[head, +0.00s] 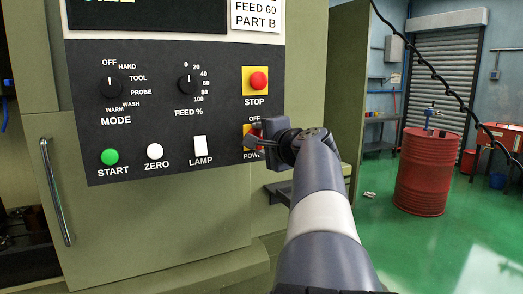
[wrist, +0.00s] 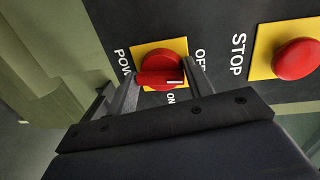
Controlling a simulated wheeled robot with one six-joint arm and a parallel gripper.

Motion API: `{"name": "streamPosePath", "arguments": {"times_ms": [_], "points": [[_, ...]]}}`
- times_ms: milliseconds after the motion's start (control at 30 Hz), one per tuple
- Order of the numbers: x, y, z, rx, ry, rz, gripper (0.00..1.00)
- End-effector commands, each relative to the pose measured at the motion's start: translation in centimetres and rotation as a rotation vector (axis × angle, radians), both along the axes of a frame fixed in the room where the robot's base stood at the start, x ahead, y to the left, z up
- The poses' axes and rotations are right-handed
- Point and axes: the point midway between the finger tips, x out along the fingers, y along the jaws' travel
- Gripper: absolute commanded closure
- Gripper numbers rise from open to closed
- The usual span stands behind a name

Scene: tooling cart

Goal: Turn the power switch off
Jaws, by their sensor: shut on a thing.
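The power switch is a red rotary knob (wrist: 165,66) on a yellow plate (wrist: 143,50), centred in the wrist view. Its raised grip bar lies nearly level there, with a white mark at its right end, on the side of the OFF label. The ON label is below it. My gripper (wrist: 162,77) is shut on the knob, a finger at each end of the bar. In the head view my gripper (head: 257,139) reaches the switch from the right and hides most of it. A bit of its yellow plate (head: 247,129) shows under OFF.
A red STOP button (head: 258,80) sits just above the switch. The white LAMP switch (head: 200,146), ZERO button (head: 155,151) and green START button (head: 109,157) are to the left. A door handle (head: 56,190) sticks out lower left. A red drum (head: 422,175) stands far right.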

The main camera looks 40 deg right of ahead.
Motion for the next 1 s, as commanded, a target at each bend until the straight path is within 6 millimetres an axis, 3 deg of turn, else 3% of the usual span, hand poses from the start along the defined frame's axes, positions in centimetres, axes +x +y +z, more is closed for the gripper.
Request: {"name": "streamPosePath", "arguments": {"times_ms": [300,833,867,1000], "points": [[-0.05,0.13,0.55,-0.114,0.015,-0.002,0.73],[-0.05,0.14,0.73,-0.134,0.019,-0.001,0.73],[-0.05,0.14,0.74,-0.134,0.019,-0.001,0.48],[-0.04,0.13,0.61,-0.133,0.021,-0.002,0.37]]}}
